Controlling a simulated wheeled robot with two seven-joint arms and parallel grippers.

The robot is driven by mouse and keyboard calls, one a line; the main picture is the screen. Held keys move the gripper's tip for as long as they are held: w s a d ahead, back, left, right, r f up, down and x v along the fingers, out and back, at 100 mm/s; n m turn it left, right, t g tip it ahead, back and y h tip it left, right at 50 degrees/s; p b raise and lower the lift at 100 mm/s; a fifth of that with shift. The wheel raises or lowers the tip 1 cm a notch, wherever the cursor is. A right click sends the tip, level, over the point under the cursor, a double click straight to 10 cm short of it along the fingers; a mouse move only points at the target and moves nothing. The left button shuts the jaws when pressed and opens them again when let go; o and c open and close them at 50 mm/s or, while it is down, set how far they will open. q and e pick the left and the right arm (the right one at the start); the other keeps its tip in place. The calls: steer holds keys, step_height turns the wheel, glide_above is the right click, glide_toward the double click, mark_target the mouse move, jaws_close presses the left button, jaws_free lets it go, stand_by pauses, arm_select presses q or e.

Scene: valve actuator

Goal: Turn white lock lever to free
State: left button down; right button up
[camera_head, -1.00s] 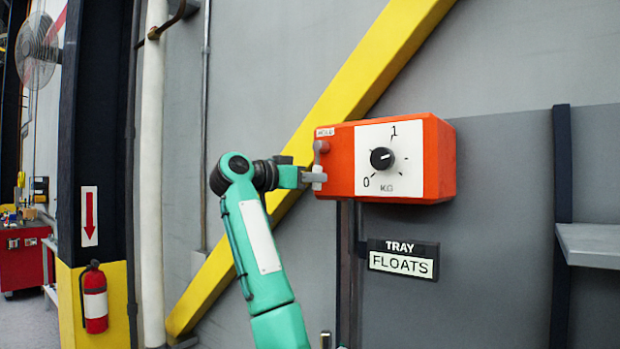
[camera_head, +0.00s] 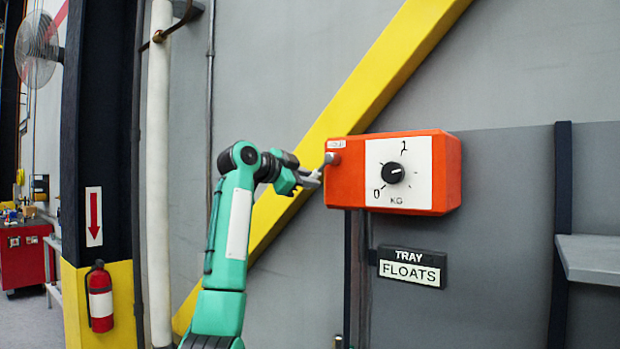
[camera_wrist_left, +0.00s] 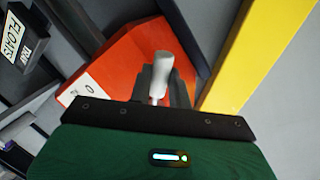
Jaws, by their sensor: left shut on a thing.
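The orange box (camera_head: 347,185) is fixed to the grey wall, with a white dial face and a black knob (camera_head: 392,172) on its front. The white lock lever (camera_head: 331,159) is at the box's left end, and it also shows in the left wrist view (camera_wrist_left: 161,72). My left gripper (camera_head: 315,176) is at the box's left side, shut on the lever. In the head view the fingers partly hide the lever, which looks tilted to the lower left. In the left wrist view the grey fingers lie around the lever. My right gripper is not in view.
A "TRAY FLOATS" sign (camera_head: 411,267) hangs below the box. A yellow diagonal beam (camera_head: 345,105) runs behind my left arm. A grey shelf (camera_head: 597,258) juts out at the right.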

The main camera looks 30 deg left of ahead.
arm_select(q)
steer(key=shift+a+r+m+p, duration=0.25)
steer(key=shift+r+m+p, duration=0.2)
steer(key=shift+m, duration=0.15)
steer(key=c, duration=1.3)
jaws_free()
steer(key=b+v, duration=0.5)
steer(key=v, duration=0.9)
steer(key=shift+b, duration=0.4)
